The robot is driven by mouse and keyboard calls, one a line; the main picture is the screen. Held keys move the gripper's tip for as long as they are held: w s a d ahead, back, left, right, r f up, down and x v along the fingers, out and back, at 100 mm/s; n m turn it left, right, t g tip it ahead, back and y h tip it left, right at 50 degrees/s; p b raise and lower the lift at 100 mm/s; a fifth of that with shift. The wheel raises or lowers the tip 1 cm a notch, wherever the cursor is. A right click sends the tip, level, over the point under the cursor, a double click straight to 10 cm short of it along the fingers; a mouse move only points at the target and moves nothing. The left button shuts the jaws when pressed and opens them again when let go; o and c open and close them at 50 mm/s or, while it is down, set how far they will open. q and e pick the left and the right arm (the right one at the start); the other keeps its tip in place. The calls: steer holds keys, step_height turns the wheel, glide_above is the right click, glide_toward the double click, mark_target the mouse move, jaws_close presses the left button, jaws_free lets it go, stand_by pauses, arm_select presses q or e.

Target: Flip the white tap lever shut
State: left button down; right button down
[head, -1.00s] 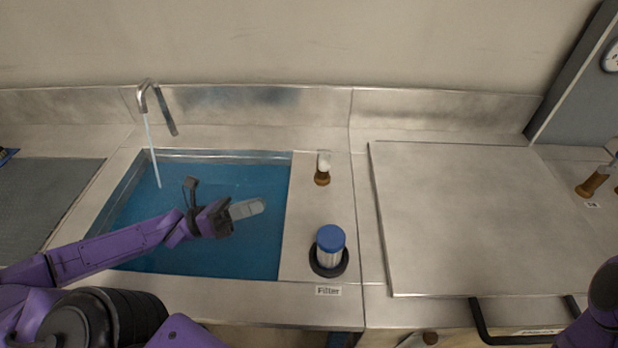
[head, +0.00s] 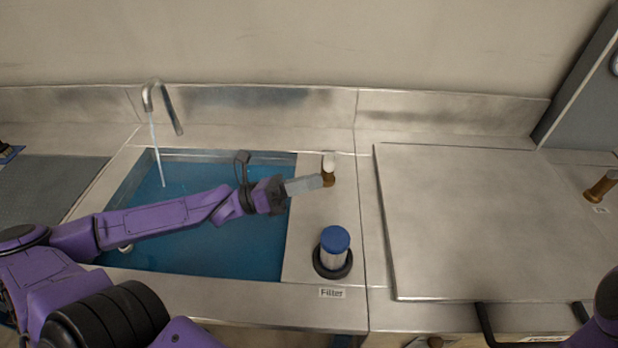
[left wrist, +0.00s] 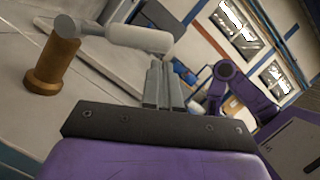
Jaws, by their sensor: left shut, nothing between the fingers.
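The white tap lever (head: 329,161) sits on a brass valve (head: 328,179) on the steel counter, right of the sink. In the left wrist view, the white lever (left wrist: 128,36) sticks out sideways from the top of the brass valve (left wrist: 53,68). My left gripper (head: 318,182) is shut and empty, reaching across the sink. Its fingertips (left wrist: 160,68) are close beside the lever; I cannot tell whether they touch. The curved faucet (head: 161,100) runs a thin water stream (head: 157,155) into the blue sink (head: 180,250). My right gripper is not in view.
A blue-capped filter (head: 335,240) stands in a dark ring in front of the valve, with a "Filter" label (head: 332,293). A raised steel plate (head: 470,220) lies to the right. Another brass fitting (head: 600,187) is at the far right. Bare counter surrounds the valve.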

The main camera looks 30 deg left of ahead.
arm_select(q)
steer(key=shift+w+d+r, duration=0.1)
steer(key=shift+w+r, duration=0.2)
steer(key=shift+r, duration=0.15)
